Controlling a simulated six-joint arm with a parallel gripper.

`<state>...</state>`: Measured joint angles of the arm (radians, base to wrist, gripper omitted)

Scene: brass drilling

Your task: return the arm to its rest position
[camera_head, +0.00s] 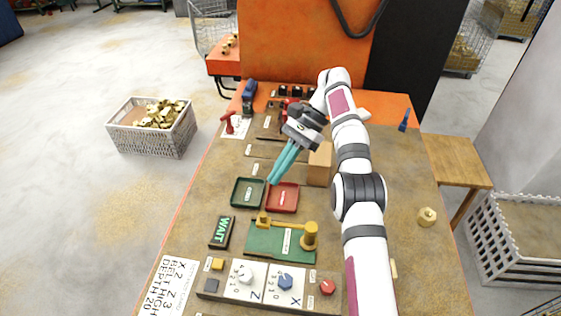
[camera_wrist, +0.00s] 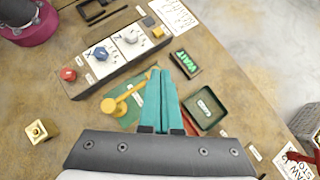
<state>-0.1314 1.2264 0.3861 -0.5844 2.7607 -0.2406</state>
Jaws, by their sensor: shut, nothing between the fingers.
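My gripper (camera_head: 283,166) has teal fingers that lie together, with nothing between them. In the head view it hangs above the table, just over the upper edge of the red tray (camera_head: 283,203). The fingers also show in the wrist view (camera_wrist: 160,85), pointing toward the control panel. My arm, white with grey and magenta bands, reaches up the right half of the table and bends back left at the wrist. The green tray (camera_head: 247,205) sits left of the red one. Both trays look empty apart from their labels.
A cardboard-coloured block (camera_head: 319,168) stands beside the gripper. A brass part (camera_head: 427,217) lies at right.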

